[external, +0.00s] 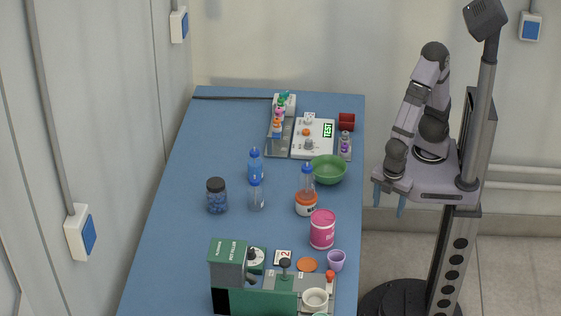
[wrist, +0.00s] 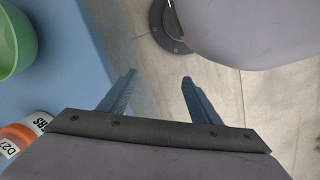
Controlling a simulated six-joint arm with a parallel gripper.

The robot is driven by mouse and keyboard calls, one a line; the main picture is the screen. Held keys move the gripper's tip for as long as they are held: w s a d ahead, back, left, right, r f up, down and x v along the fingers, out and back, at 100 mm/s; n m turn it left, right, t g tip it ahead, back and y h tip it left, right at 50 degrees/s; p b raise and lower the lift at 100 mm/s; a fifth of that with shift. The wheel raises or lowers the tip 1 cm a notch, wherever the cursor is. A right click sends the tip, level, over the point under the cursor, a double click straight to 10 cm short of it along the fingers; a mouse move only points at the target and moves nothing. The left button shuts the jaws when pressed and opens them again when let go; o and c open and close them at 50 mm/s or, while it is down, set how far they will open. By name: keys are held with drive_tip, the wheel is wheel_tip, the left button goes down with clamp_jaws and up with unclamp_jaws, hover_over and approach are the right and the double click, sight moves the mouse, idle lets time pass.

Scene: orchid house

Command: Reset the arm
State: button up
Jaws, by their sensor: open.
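My gripper (external: 389,196) hangs off the right edge of the blue table, close to my own column, with its blue fingers pointing down. My arm is folded back over its base. In the wrist view the two fingers of my gripper (wrist: 158,78) stand apart with nothing between them. Below them are the pale floor tiles (wrist: 240,80) and the table's edge.
The blue table (external: 185,165) holds a green bowl (external: 328,170) near its right edge, an orange-labelled jar (external: 306,203), a pink tub (external: 322,229), a blue jar (external: 217,195) and blue-capped bottles (external: 256,166). A green machine (external: 228,263) stands in front. The table's left middle is clear.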

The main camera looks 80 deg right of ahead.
drive_tip(key=w+d+r+m+p, duration=0.2)
drive_tip(key=w+d+r+m, duration=0.2)
drive_tip(key=d, duration=0.5)
drive_tip(key=w+d+r+m+y+p, duration=0.1)
drive_tip(key=w+d+r+m+p, duration=0.2)
drive_tip(key=d+m, duration=0.5)
drive_tip(key=shift+w+d+r+m+y, duration=0.3)
drive_tip(key=shift+w+d+r, duration=0.35)
drive_tip(key=shift+d+r, duration=0.1)
